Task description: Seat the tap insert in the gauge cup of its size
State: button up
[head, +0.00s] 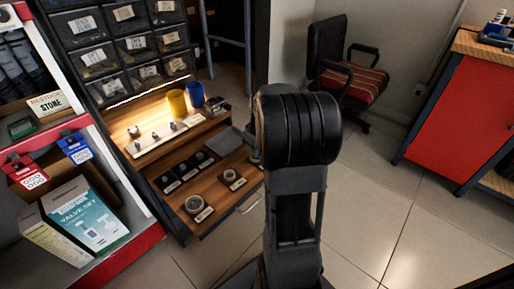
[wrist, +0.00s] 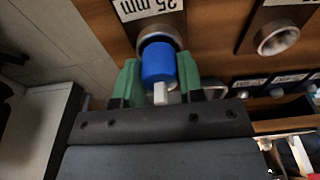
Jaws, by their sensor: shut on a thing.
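In the wrist view my gripper (wrist: 159,78) has its green fingers shut on a blue tap insert (wrist: 158,62), with a pale square stem pointing back towards my wrist. The insert's far end is at a metal gauge cup (wrist: 152,34) on a wooden board. The cup's rim shows beyond the insert; I cannot tell whether the insert is inside it or just above. An upside-down label (wrist: 150,7) beside this cup ends in "mm". A second large gauge cup (wrist: 278,38) stands empty to the right. In the head view my arm hides the gripper and insert.
In the head view several gauge cups sit in an open wooden drawer, including a large one (head: 195,203) at its front. Above it, a yellow cup (head: 177,103) and a blue cup (head: 195,94) stand by a tray of small parts (head: 165,137).

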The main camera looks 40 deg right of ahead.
jog(key=shift+f+b, duration=0.3)
jog(key=shift+f, duration=0.25)
jog(key=o, duration=0.6)
jog(key=shift+r, duration=0.15)
jog(key=r+p, duration=0.3)
jog(key=s+r+p, duration=0.1)
jog(key=r+p, duration=0.2)
jog(key=r, duration=0.1)
jog(key=r+p, duration=0.3)
jog(key=shift+s+d+r, duration=0.1)
jog(key=shift+s+r, duration=0.1)
jog(key=shift+r, duration=0.15)
dwell(0.4)
